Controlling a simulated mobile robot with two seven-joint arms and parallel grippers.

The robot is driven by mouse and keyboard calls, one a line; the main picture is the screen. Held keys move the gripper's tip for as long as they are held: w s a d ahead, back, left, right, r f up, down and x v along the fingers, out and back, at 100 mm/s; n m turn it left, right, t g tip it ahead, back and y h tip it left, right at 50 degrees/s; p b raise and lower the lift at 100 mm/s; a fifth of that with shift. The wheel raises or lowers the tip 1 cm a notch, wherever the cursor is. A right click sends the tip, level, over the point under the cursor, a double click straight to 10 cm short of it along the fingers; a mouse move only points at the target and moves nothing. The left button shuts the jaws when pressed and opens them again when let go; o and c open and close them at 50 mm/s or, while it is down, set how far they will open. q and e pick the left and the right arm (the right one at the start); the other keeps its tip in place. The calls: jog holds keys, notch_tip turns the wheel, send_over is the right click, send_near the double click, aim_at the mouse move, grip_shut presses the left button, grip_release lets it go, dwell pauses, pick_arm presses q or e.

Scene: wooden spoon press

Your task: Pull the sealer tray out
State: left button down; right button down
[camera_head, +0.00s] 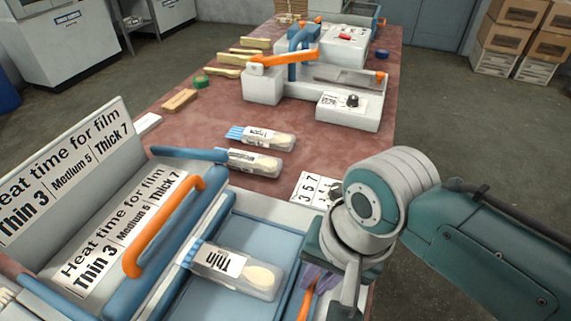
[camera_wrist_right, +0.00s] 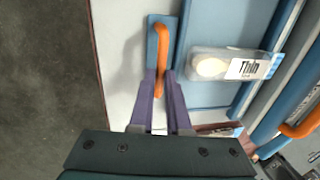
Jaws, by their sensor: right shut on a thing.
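The sealer tray (camera_head: 243,224) is a flat blue tray at the bottom middle of the head view; it also shows in the wrist view (camera_wrist_right: 225,104). Its orange handle (camera_wrist_right: 162,42) stands on a blue mount at the tray's side. My right gripper (camera_wrist_right: 160,92) has its purple fingers closed on this handle. In the head view the right gripper (camera_head: 318,278) is partly hidden by my wrist. A clear pack labelled "Thin" (camera_head: 219,262) with a wooden spoon lies on the tray. My left gripper is not in view.
The sealer's blue lid with an orange handle (camera_head: 160,230) stands raised left of the tray. A dial card (camera_head: 308,187) sits behind. Two more packs (camera_head: 262,138) lie on the red table, with a white and blue press (camera_head: 325,85) farther back.

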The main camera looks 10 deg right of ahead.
jog(key=shift+s+d+r, duration=0.1)
jog(key=shift+s+d, duration=0.05)
jog(key=shift+d, duration=0.05)
jog(key=s+d+p, duration=0.2)
jog(key=d+p, duration=0.1)
jog(key=s+d+p, duration=0.1)
jog(key=d, duration=0.1)
jog(key=shift+s+p, duration=0.25)
jog(key=shift+p, duration=0.15)
jog(key=shift+s+d, duration=0.15)
jog(key=shift+d, duration=0.1)
jog(key=c, duration=0.9)
grip_release()
jog(key=shift+d, duration=0.1)
jog(key=shift+s+d+r+p, duration=0.25)
jog(key=shift+r+p, duration=0.35)
jog(key=shift+r, duration=1)
jog(key=shift+s+d+r+p, duration=0.1)
jog(key=shift+d+r+p, duration=0.3)
jog(key=shift+r, duration=1.15)
jog(key=shift+s+d+r+p, duration=0.15)
jog(key=shift+r+p, duration=0.6)
jog(key=shift+r, duration=0.85)
